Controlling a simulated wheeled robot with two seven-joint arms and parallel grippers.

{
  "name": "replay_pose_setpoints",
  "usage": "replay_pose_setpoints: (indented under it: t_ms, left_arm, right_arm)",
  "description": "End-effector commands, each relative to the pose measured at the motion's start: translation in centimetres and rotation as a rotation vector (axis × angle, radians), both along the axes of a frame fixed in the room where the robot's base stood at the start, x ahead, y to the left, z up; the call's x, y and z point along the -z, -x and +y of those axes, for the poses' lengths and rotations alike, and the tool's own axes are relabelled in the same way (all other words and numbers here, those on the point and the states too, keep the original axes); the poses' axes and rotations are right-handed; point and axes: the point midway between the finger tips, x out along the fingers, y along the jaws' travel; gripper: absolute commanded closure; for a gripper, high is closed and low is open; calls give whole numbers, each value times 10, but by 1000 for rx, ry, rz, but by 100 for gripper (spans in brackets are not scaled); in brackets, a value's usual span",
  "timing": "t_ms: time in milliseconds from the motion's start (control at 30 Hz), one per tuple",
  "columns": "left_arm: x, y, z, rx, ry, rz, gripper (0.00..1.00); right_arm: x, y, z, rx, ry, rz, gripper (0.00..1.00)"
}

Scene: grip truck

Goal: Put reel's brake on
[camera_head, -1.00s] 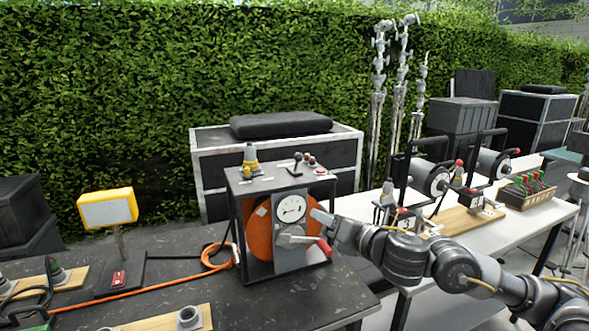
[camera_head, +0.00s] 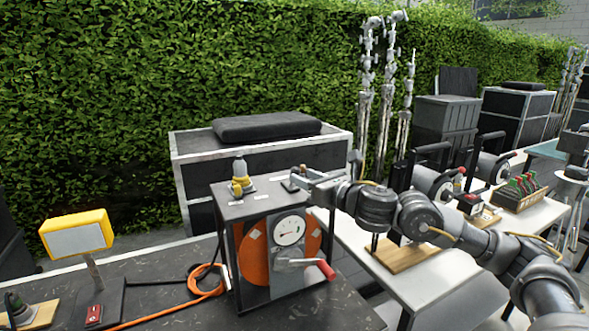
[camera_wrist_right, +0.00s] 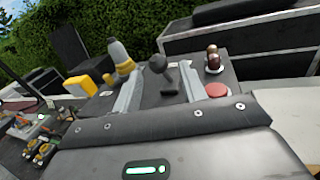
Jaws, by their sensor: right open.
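The reel (camera_head: 252,262) is an orange drum in a black frame on the dark table, with a round gauge (camera_head: 290,230) and a red-handled crank (camera_head: 326,269) in front. A black-knobbed lever (camera_wrist_right: 158,64) stands on the frame's top plate (camera_head: 226,208). My right gripper (camera_head: 291,181) is open above the right part of that plate. In the right wrist view, the lever appears between the two fingers (camera_wrist_right: 160,92), with none visibly gripped; contact cannot be told. In the head view, the gripper hides most of the lever. My left gripper is out of view.
A grey and yellow plug (camera_head: 239,172) stands on the top plate's left. A yellow lamp (camera_head: 77,235) and orange cable (camera_head: 180,308) are left. A white table (camera_head: 435,286) stands right.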

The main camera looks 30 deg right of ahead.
Motion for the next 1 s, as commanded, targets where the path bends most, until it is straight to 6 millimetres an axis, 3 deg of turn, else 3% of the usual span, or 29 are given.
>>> replay_pose_setpoints:
  t_ms: [67, 167, 333, 667, 1000]
  left_arm:
    - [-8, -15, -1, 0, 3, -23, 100]
    - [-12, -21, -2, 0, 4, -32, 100]
    - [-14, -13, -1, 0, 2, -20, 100]
    - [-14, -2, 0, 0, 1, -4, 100]
    - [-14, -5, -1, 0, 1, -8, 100]
  right_arm:
    - [-3, -14, 4, 0, -3, 2, 58]
    - [-2, -27, 8, -2, -3, 1, 58]
    - [-1, -40, 11, -2, -1, 0, 58]
    - [0, -42, 12, -2, 0, 0, 59]
    - [0, -42, 12, -1, 0, 1, 100]
